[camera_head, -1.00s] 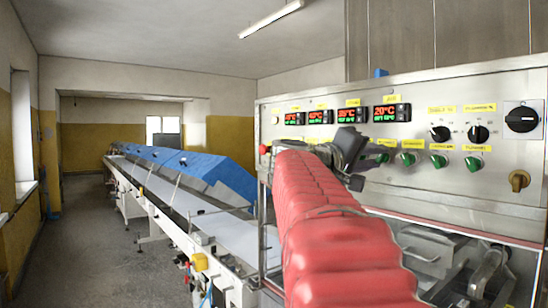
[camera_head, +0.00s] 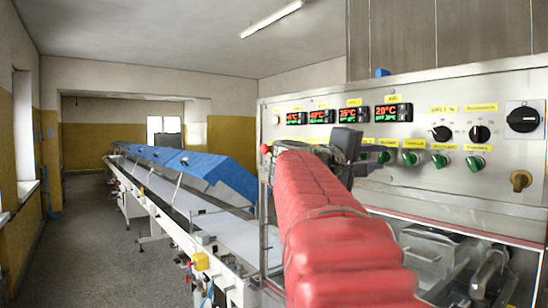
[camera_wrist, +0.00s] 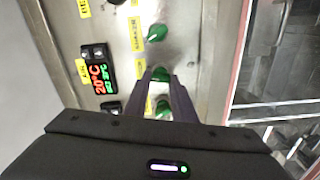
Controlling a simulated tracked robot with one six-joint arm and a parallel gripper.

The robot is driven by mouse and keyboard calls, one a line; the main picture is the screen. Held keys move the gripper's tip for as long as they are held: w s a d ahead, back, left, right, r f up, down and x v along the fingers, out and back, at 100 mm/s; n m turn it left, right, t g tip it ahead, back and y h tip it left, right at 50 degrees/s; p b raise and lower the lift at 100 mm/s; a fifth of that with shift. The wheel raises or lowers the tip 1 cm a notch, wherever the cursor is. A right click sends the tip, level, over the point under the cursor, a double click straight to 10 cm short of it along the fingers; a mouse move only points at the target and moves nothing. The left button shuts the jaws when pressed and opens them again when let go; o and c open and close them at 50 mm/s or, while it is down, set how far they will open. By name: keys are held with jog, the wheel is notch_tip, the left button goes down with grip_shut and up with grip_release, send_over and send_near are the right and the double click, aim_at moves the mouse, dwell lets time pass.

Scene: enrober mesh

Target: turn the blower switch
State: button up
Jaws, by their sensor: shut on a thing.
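The steel control panel (camera_head: 440,110) carries a row of green knobs. My dark gripper (camera_head: 368,165) is at the panel, at the left part of this row in the head view. In the wrist view my gripper (camera_wrist: 160,75) is shut on a green knob (camera_wrist: 160,74), with one finger on each side of it. Another green knob (camera_wrist: 157,32) is just beyond the fingertips. A further green knob (camera_wrist: 163,107) shows between the fingers, nearer the palm. My arm hides part of the panel.
Red and green temperature displays (camera_head: 385,112) sit above the knobs. Black knobs (camera_head: 479,133) and a large black rotary switch (camera_head: 522,119) are to the right. A conveyor with blue covers (camera_head: 215,170) runs away on the left, beside open floor.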

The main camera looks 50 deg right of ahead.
jog(key=n, duration=0.4)
jog(key=shift+w+f+n, duration=0.1)
jog(key=shift+f+n, duration=0.15)
jog(key=shift+n, duration=0.05)
jog(key=shift+f+n, duration=0.15)
jog(key=shift+n, duration=1.75)
jog(key=o, duration=1.1)
jog(key=shift+c, duration=0.2)
jog(key=w+a, duration=0.2)
jog(key=a, duration=1.1)
jog(key=shift+a, duration=0.25)
